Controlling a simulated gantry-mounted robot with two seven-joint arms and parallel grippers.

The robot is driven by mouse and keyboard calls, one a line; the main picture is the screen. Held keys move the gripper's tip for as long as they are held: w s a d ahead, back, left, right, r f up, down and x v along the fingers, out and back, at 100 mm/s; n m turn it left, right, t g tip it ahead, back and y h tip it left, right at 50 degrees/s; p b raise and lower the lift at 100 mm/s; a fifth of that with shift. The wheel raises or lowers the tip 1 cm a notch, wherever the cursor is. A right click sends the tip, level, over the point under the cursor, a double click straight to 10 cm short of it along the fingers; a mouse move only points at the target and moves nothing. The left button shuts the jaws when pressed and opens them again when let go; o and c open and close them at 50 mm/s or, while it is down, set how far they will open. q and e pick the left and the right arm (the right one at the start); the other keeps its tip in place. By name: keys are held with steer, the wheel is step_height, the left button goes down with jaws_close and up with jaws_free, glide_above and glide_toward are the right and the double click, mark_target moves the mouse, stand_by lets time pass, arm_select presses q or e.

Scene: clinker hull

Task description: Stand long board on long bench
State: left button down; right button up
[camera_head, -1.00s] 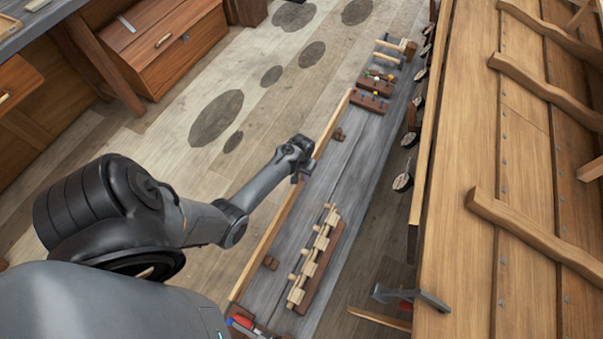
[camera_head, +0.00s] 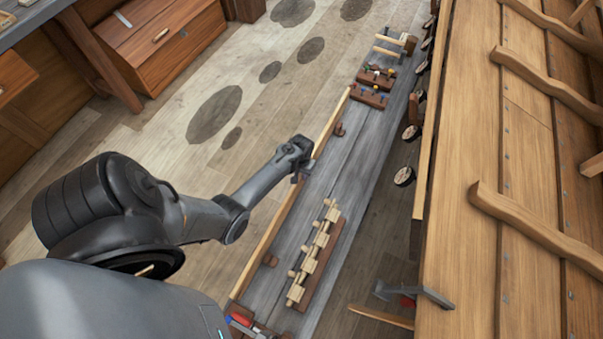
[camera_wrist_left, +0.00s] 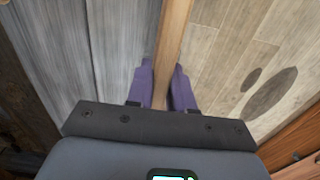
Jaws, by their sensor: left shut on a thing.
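The long board (camera_head: 265,240) is a pale, narrow plank. It stands on edge along the left edge of the long grey bench (camera_head: 345,180). My left gripper (camera_head: 301,165) is at the board, a little above its middle in the head view. In the left wrist view, the purple fingers (camera_wrist_left: 166,88) are shut with the board (camera_wrist_left: 172,45) between them. Small brown blocks (camera_head: 338,129) on the bench sit next to the board. I cannot tell whether its lower edge touches the bench. My right gripper is not in view.
A rack with pale wooden pegs (camera_head: 315,258) lies on the near part of the bench. Racks with coloured items (camera_head: 372,85) stand at its far end. The planked hull (camera_head: 470,230) runs along the right. Open floor lies left of the bench.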

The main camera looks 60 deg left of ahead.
arm_select(q)
steer(key=shift+w+f, duration=0.1)
stand_by(0.7)
steer(key=c, duration=0.9)
jaws_free()
steer(key=shift+a, duration=0.1)
steer(key=shift+f, duration=0.15)
step_height(320, 180, up, 10)
steer(key=p, duration=0.4)
steer(key=shift+r, duration=0.5)
